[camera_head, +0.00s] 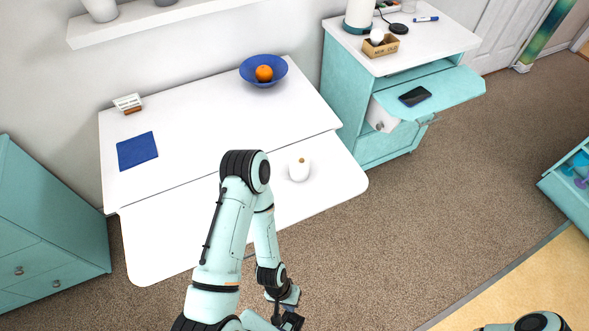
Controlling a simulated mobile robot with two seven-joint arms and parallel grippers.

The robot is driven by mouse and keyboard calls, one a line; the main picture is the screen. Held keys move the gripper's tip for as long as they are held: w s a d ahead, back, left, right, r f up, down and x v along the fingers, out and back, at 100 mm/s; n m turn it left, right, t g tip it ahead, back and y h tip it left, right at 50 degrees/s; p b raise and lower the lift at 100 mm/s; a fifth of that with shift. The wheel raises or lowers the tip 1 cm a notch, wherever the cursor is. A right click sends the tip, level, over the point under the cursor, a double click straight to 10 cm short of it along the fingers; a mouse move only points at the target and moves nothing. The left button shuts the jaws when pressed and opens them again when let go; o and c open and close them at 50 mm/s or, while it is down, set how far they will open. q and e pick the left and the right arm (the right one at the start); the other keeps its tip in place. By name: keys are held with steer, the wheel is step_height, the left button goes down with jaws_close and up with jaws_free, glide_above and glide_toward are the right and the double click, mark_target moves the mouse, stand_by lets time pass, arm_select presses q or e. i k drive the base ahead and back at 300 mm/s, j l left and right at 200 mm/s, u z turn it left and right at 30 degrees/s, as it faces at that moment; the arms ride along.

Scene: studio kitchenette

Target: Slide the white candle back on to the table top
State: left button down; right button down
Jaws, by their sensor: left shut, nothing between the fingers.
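The white candle (299,172) stands upright on the white front leaf of the table (335,190), near its right part and in front of the seam. The main table top (215,135) lies behind that seam. My left gripper (290,319) is low at the bottom of the view, in front of the table, shut and empty, well apart from the candle. My right gripper is out of view.
A blue bowl (247,72) with an orange (264,73) stands at the back of the table top. A blue book (137,151) and a small card holder (128,104) lie at the left. A teal cabinet (340,85) with a phone (415,96) on its pull-out shelf stands right.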

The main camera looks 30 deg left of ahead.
mark_target(299, 172)
steer(key=i+l+u, duration=0.15)
steer(key=u, duration=0.25)
steer(key=i+l+u, duration=0.15)
steer(key=l+u, duration=0.25)
steer(key=i+l+u, duration=0.1)
steer(key=u, duration=0.35)
